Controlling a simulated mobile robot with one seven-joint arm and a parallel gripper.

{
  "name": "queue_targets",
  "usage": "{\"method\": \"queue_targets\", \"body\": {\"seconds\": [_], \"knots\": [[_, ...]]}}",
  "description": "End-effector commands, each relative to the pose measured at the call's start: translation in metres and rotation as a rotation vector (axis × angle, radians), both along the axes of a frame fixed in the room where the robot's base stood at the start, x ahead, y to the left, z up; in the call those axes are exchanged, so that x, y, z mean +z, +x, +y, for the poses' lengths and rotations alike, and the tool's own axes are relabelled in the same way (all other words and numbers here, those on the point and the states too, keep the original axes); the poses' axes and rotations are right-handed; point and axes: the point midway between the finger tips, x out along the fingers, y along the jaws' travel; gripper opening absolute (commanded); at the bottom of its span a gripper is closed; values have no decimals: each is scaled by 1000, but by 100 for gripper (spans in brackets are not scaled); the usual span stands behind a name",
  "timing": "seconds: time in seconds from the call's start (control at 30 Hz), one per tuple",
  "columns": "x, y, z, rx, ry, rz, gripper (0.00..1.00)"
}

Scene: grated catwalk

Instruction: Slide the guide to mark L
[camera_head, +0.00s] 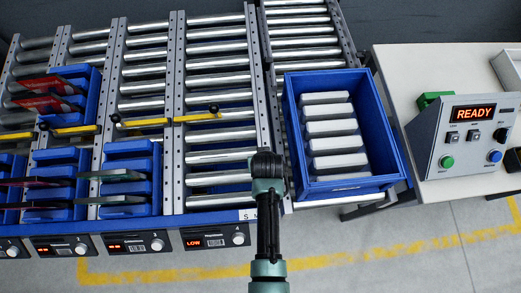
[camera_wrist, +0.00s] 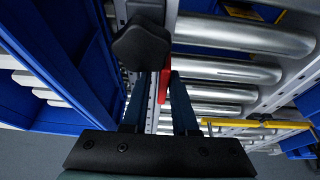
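A black knob (camera_wrist: 142,47), which looks like the guide's handle, shows at the upper left of the wrist view. A red strip (camera_wrist: 165,82) shows beside it, along a perforated metal rail. My gripper (camera_wrist: 158,80) points at this rail with its two dark fingers apart. The knob lies just beyond the left finger; I cannot tell if they touch. In the head view my arm covers the guide and most of the scale.
A blue crate (camera_head: 377,128) of grey-white blocks stands right of my arm. Roller lanes (camera_head: 215,103) with yellow bars and blue bins lie to the left. A table (camera_head: 410,62) at the right holds a control box (camera_head: 464,135) reading READY. A display at the front reads LOW.

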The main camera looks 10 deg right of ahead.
Motion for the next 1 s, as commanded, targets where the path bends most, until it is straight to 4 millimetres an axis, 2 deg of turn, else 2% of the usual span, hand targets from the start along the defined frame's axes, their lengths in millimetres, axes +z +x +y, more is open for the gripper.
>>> {"method": "queue_targets", "body": {"seconds": [0.03, 0.07, 0.37, 0.5, 0.67, 1.0], "knots": [[0, 0, 0, 0, 1, 0, 38], [0, 0, 1, 0, 1, 0, 42], [1, 0, 2, 2, 3, 0, 42], [7, -3, 2, 2, 3, -1, 42], [26, -11, 2, 2, 2, -2, 42], [80, -33, 2, 2, 1, -4, 42]]}}
